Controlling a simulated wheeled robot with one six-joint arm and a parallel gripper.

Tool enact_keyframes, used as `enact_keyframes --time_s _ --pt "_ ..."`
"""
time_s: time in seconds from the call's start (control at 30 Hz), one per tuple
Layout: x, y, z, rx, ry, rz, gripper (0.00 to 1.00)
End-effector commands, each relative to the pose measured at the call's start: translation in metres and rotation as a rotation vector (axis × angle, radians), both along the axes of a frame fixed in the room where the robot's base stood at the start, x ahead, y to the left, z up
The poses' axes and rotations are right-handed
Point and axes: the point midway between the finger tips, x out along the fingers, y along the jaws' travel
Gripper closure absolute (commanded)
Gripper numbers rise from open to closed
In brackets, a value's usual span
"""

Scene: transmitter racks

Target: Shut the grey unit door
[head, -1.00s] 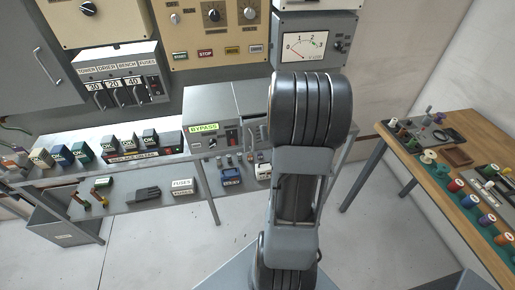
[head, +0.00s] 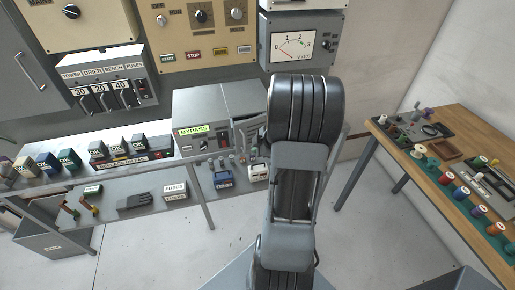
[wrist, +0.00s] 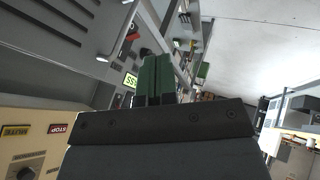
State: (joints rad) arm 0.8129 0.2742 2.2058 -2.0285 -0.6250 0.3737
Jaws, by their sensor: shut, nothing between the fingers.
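The grey unit (head: 215,112) with a green BYPASS label stands on the bench at the centre of the head view. A grey panel with a handle, apparently its door (head: 248,132), shows at its right front, partly hidden by my arm. How far it stands open I cannot tell. In the wrist view the BYPASS label (wrist: 130,80) is just left of my gripper, with a pale handle (wrist: 118,42) beyond. My gripper (wrist: 155,62) has green fingers, shut together and empty. It is hidden behind my arm in the head view. Contact with the door cannot be made out.
Small dark boxes (head: 95,150) stand on the bench left of the unit. Blue and white blocks (head: 222,178) sit on the lower shelf. A wooden table (head: 470,150) with spools stands at the right. Floor shows between bench and table. Control panels rise behind the bench.

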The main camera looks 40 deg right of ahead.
Motion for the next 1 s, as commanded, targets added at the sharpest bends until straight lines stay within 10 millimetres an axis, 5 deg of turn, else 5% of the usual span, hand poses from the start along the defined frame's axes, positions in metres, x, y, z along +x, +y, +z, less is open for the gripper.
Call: enact_keyframes --time_s 0.33,0.63,1.0 --pt "0.037 0.006 -0.056 0.0 0.002 -0.008 1.0" --pt "0.066 -0.008 -0.052 -0.001 0.0 -0.009 1.0" --pt "0.073 -0.01 -0.052 0.0 0.0 -0.009 1.0"
